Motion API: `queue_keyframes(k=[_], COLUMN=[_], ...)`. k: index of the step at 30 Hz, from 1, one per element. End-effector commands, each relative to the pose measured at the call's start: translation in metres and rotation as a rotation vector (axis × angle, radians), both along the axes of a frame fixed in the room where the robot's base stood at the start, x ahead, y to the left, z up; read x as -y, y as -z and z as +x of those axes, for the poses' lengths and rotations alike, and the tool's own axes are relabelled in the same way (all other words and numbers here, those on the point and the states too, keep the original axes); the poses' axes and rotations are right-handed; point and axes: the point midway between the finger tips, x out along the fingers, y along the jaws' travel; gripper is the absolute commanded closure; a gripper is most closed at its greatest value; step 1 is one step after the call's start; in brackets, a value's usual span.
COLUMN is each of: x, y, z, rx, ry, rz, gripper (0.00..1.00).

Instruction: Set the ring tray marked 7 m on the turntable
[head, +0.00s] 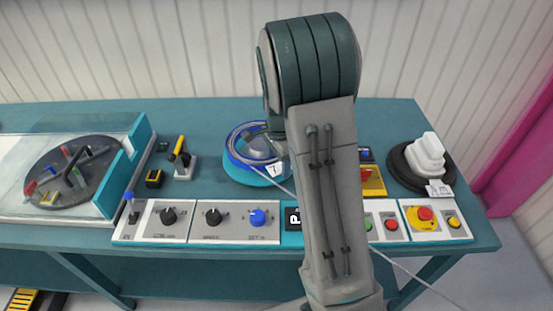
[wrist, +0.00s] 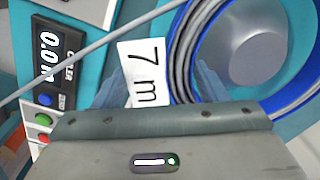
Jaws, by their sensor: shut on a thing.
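The ring tray (head: 238,132) marked 7 m is a blue-rimmed ring holding coiled grey cable. In the wrist view the tray (wrist: 184,22) fills the upper right, around a grey dome-like centre. Its white tag (wrist: 141,72) reads 7 m. My gripper (wrist: 165,85) is shut on the tray's near edge by the tag; the fingertips are partly hidden. In the head view my arm hides the gripper. A turquoise round base shows below the tray; I cannot tell whether they touch.
A clear guard with teal end panels (head: 125,180) surrounds the dark disc. A black and yellow lever (head: 182,158) stands between disc and tray. Control panels (head: 190,222) line the bench front. A white reel (head: 426,155) on a dark base stands right. A thin cable crosses the front.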

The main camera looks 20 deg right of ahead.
Motion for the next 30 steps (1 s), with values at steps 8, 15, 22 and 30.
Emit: queue_keyframes(k=[8, 15, 22, 30], x=[0.000, 0.000, 0.000, 0.000], y=[-0.001, 0.003, 0.016, 0.021], z=[0.001, 0.001, 0.001, 0.001], rx=[0.004, 0.003, 0.003, 0.003], ry=[0.000, 0.000, 0.000, 0.000], rz=[0.000, 0.000, 0.000, 0.000], gripper=[0.93, 0.93, 0.93, 0.93])
